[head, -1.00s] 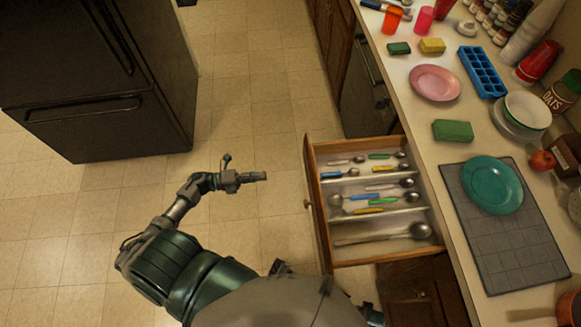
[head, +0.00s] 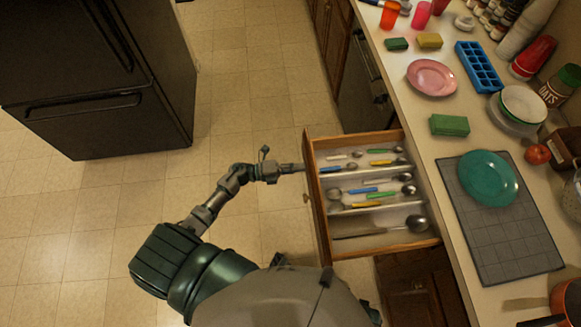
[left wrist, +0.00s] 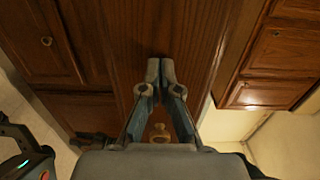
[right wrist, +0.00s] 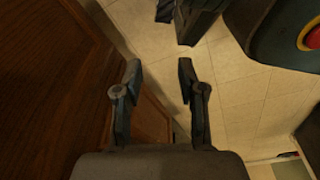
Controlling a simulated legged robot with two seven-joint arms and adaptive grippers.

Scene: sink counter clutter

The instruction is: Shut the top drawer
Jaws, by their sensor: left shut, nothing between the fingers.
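The top drawer (head: 318,215) stands pulled out from the counter, with spoons and other cutlery in its divided tray. My left gripper (head: 300,168) is shut and empty, its tips at the outer face of the drawer front, on the far side of the knob (head: 306,197). In the left wrist view the shut fingertips (left wrist: 160,70) lie over the wooden front (left wrist: 200,30), with the knob (left wrist: 160,133) seen between the fingers. I cannot tell whether they touch the wood. My right gripper (right wrist: 158,75) is open and empty in the right wrist view, beside dark wooden cabinetry.
The counter above holds a teal plate (head: 488,178) on a grey mat (head: 500,245), a green sponge (head: 449,125), a pink plate (head: 432,77) and a blue ice tray (head: 478,66). A black fridge (head: 100,90) stands at the left. The tiled floor between is clear.

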